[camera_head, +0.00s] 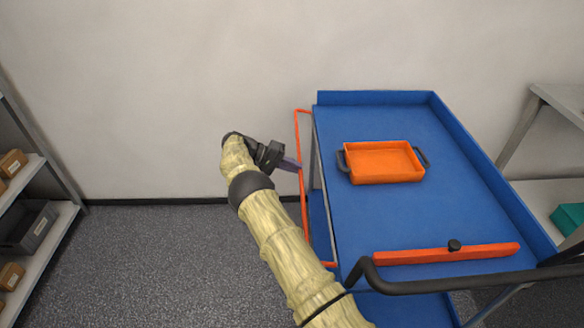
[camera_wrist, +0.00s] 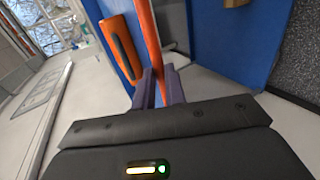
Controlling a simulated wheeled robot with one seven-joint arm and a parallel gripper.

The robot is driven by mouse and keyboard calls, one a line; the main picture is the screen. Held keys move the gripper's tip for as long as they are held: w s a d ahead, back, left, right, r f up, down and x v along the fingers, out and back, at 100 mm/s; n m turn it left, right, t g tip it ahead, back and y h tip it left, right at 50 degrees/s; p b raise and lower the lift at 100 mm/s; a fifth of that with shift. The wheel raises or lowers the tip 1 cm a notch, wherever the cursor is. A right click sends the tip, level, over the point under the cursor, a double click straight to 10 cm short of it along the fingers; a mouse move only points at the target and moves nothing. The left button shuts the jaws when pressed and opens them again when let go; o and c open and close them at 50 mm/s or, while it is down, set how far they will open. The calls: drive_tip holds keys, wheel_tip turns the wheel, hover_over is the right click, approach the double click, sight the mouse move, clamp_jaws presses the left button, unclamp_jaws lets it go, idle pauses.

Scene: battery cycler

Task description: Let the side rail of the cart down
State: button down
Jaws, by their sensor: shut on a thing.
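The cart (camera_head: 460,185) has a blue top with raised edges at the back and right. Its orange side rail (camera_head: 303,190) is a thin frame along the cart's left side. The rail's long bar stands slightly out from the cart's left edge, at about the height of the top. My gripper (camera_head: 297,165) reaches the rail from the left and is shut on its long bar. In the wrist view the orange bar of the rail (camera_wrist: 149,35) runs down between my two purple-grey fingers (camera_wrist: 160,88). The far ends of the fingertips are partly hidden by the bar.
An orange tray (camera_head: 384,162) with dark handles sits on the cart top. An orange bar with a black knob (camera_head: 447,254) lies near the cart's front, by a dark push handle (camera_head: 470,285). Shelves (camera_head: 40,235) stand at far left. Floor left of the cart is clear.

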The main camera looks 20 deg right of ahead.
drive_tip(key=c, duration=1.5)
unclamp_jaws()
drive_tip(key=shift+o, duration=0.2)
drive_tip(key=shift+r, duration=0.2)
wheel_tip(320, 180, up, 10)
drive_tip(key=shift+f, duration=0.2)
